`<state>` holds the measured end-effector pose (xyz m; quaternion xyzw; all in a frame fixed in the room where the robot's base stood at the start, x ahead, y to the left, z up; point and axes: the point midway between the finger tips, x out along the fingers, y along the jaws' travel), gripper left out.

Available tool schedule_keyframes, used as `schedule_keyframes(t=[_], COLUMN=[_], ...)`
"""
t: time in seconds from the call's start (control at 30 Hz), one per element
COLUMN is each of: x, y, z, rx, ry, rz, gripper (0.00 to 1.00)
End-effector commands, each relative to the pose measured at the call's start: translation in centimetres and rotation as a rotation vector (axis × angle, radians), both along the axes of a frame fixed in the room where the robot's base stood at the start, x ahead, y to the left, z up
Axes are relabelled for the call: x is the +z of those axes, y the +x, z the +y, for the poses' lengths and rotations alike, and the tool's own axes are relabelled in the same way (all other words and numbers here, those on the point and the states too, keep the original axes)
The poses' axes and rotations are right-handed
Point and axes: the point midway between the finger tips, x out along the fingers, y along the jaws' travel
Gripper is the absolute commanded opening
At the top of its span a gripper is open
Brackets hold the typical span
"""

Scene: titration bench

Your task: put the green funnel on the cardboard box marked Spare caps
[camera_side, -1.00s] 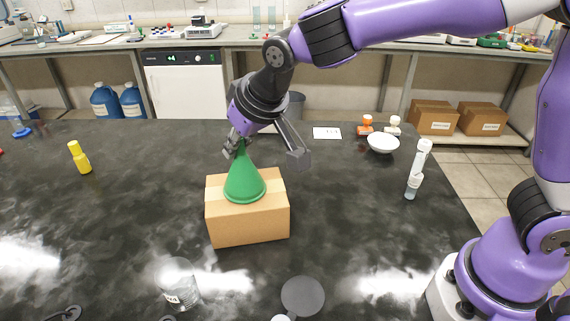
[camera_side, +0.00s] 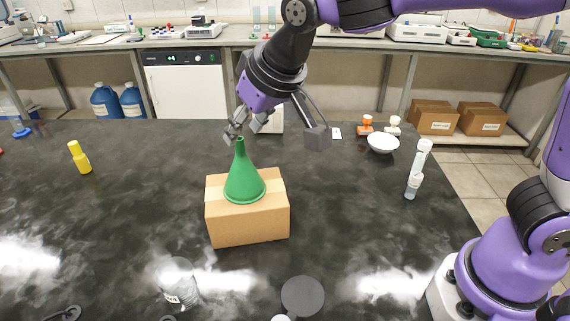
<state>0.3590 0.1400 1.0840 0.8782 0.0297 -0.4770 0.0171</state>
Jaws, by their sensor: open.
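The green funnel (camera_side: 244,180) stands wide rim down, stem up, on top of the cardboard box (camera_side: 247,222). The box sits near the middle of the dark bench, with tape across its top; no marking can be read on the sides in view. My gripper (camera_side: 274,136) is open and empty, above the funnel and to its right. One finger is close to the stem tip in the picture, and the other is well to the right. The gap between the near finger and the stem is hard to judge.
A glass beaker (camera_side: 178,284) and a grey disc (camera_side: 302,296) are near the front. The bench (camera_side: 345,215) right of the box is clear.

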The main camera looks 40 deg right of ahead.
Motion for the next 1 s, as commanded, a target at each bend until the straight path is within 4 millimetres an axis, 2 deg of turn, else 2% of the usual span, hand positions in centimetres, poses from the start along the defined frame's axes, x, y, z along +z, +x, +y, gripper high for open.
schedule_keyframes(t=[0.03, 0.2, 0.37, 0.43, 0.57, 0.6, 0.7, 0.83, 1.0], x=[1.2, 4.1, 5.6, 5.7, 4.5, 3.8, 1.5, -1.0, -2.3], y=[-0.7, -2.6, -3.6, -4.1, -6.6, -7.8, -11.1, -14.4, -15.7], z=[0.1, -0.1, -0.3, -1.7, -7.1, -8.9, -12.0, -13.7, -14.0], rx=[0.003, 0.003, 0.001, -0.009, -0.037, -0.047, -0.060, -0.070, -0.068], ry=[0.003, 0.003, 0.000, -0.001, -0.012, -0.014, -0.014, -0.006, -0.001], rz=[-0.006, -0.003, -0.001, 0.004, 0.023, 0.032, 0.053, 0.073, 0.084], gripper=[0.46, 0.46, 0.46, 0.46, 0.46, 0.46, 0.46, 0.46, 0.46])
